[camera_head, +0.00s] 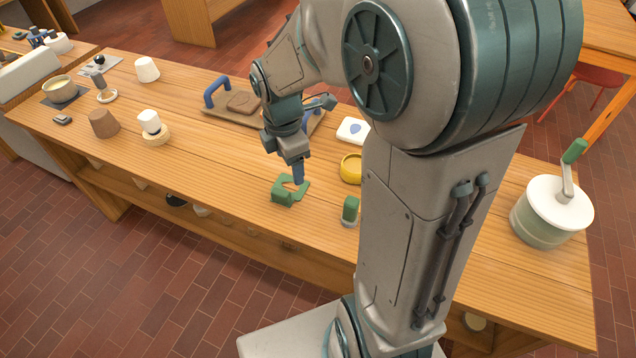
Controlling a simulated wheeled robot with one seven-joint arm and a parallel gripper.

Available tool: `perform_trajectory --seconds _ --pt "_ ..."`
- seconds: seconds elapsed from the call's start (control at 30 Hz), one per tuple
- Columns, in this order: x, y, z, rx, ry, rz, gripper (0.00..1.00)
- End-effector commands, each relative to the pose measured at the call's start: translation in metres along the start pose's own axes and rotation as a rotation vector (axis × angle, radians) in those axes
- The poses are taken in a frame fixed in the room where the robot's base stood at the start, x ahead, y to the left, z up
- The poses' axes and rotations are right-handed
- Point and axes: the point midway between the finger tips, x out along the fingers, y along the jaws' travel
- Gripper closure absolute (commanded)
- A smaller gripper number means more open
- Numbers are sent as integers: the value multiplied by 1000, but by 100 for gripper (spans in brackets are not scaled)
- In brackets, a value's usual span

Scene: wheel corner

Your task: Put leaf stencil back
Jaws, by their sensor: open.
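The leaf stencil (301,188) appears to be the flat green piece with a cut-out and a raised green block at its left front. It lies on the wooden bench near the front edge. My gripper (298,180) points down right over the stencil, its blue-grey finger in front of part of it. The gripper is open, and I cannot tell whether it touches the stencil. A white tile with a blue leaf-like mark (353,131) lies farther back, partly hidden by my arm.
A yellow round dish (351,168) and a green-topped grey tool (350,209) stand to the right, next to my arm. A tray with blue handles (213,110) lies behind. Cups and pots, such as a brown pot (103,124), stand at left. A white-lidded drum (555,205) stands far right.

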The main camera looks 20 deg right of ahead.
Motion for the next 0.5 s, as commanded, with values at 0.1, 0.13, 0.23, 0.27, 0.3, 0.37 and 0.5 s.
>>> perform_trajectory --seconds 0.1,0.13,0.23,0.27,0.3,0.37,0.5 --pt "-17 -17 2 224 -8 30 33" --pt "-20 -22 3 282 -8 37 33" --pt "-31 -36 4 475 -2 59 33" --pt "-34 -41 4 533 1 66 33" --pt "-38 -47 4 611 5 73 33" --pt "-44 -56 5 726 14 86 33" --pt "-54 -78 5 994 45 112 33"
